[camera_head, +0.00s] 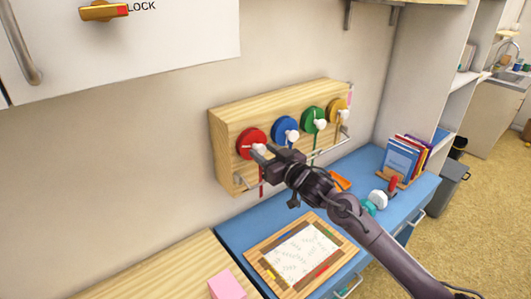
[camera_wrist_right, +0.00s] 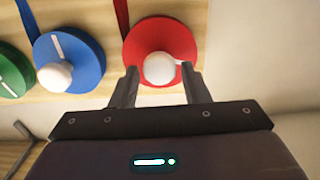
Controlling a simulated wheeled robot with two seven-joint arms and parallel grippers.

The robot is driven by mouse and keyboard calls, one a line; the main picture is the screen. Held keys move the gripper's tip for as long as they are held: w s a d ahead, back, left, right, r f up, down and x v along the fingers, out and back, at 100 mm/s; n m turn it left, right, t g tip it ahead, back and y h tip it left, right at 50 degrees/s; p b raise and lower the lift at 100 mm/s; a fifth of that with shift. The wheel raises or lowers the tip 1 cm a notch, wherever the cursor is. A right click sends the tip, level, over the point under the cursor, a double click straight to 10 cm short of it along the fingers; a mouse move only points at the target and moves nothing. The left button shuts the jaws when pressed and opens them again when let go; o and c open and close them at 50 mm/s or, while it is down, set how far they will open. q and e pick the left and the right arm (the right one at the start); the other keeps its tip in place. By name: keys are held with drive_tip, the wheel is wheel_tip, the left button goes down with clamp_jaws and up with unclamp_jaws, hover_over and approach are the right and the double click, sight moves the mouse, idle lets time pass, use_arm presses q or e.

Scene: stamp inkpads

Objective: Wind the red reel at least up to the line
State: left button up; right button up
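The red reel (camera_head: 248,138) is at the left end of a wooden wall box, with a white knob (camera_head: 259,149) near its rim and a red ribbon hanging below. In the right wrist view the red reel (camera_wrist_right: 160,35) shows its white knob (camera_wrist_right: 159,69) between my right gripper's fingertips (camera_wrist_right: 159,74). The fingers stand apart, one on each side of the knob, and I see small gaps. In the head view my right gripper (camera_head: 262,154) is at the red reel's knob. I cannot make out a line on the ribbon. My left gripper is not in view.
A blue reel (camera_head: 285,128), a green reel (camera_head: 313,120) and a yellow reel (camera_head: 338,108) sit to the right on the same box (camera_head: 222,150).

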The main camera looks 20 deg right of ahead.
drive_tip(key=c, duration=0.6)
drive_tip(key=shift+c, duration=0.2)
drive_tip(key=n+b, duration=0.3)
drive_tip(key=n, duration=0.1)
drive_tip(key=shift+f, duration=0.2)
drive_tip(key=n+b, duration=0.3)
drive_tip(key=n, duration=0.2)
drive_tip(key=shift+a+f, duration=0.1)
drive_tip(key=shift+a, duration=0.05)
drive_tip(key=n+b, duration=0.5)
drive_tip(key=n, duration=0.1)
drive_tip(key=shift+f+b, duration=0.1)
drive_tip(key=shift+b, duration=0.3)
drive_tip(key=n+b, duration=0.2)
drive_tip(key=n, duration=0.1)
drive_tip(key=shift+n+b, duration=0.3)
drive_tip(key=shift+b, duration=0.1)
drive_tip(key=shift+n+b, duration=0.8)
drive_tip(key=shift+n, duration=0.2)
